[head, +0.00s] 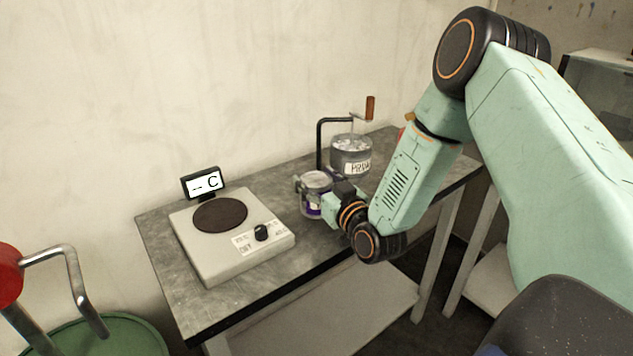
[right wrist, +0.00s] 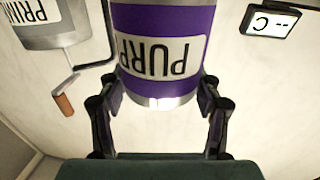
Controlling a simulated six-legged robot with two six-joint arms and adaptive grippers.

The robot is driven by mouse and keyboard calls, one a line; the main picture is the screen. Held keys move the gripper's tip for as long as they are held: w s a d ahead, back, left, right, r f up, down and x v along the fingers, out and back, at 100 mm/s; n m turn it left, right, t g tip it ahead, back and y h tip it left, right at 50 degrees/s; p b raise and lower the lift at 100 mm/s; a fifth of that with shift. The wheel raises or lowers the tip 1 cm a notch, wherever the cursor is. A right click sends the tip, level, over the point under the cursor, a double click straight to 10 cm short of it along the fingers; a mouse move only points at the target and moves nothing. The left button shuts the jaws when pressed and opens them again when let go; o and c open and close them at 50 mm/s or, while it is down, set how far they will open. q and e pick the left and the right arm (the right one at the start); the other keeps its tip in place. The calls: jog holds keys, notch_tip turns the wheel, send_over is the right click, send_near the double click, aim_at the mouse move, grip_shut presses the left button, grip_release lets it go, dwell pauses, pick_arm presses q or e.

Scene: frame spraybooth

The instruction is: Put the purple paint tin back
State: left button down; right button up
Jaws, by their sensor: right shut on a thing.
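The purple paint tin (head: 313,207) is at the middle of the grey table in the head view, between the hot plate and the primer pot. In the right wrist view the tin (right wrist: 163,50) is purple with a white label reading "PURP", upside down in that picture. My right gripper (head: 318,192) has its fingers on both sides of the tin and is shut on it. The fingers also show in the right wrist view (right wrist: 160,100). Whether the tin touches the table I cannot tell. My left gripper is not in view.
A hot plate (head: 210,248) with a dark disc and a display (head: 203,183) reading "-- C" stands left of the tin. A primer pot (head: 350,153) with a crank handle (head: 370,108) stands behind it to the right. The table's front left (head: 270,285) is narrow but clear.

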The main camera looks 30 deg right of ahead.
jog(key=shift+w+a, duration=0.1)
jog(key=shift+w, duration=0.15)
jog(key=shift+s+f+b, duration=0.2)
jog(key=shift+f+b, duration=0.1)
jog(key=shift+f, duration=0.2)
jog(key=o, duration=1.5)
jog(key=shift+s+f, duration=0.1)
jog(key=shift+f, duration=0.1)
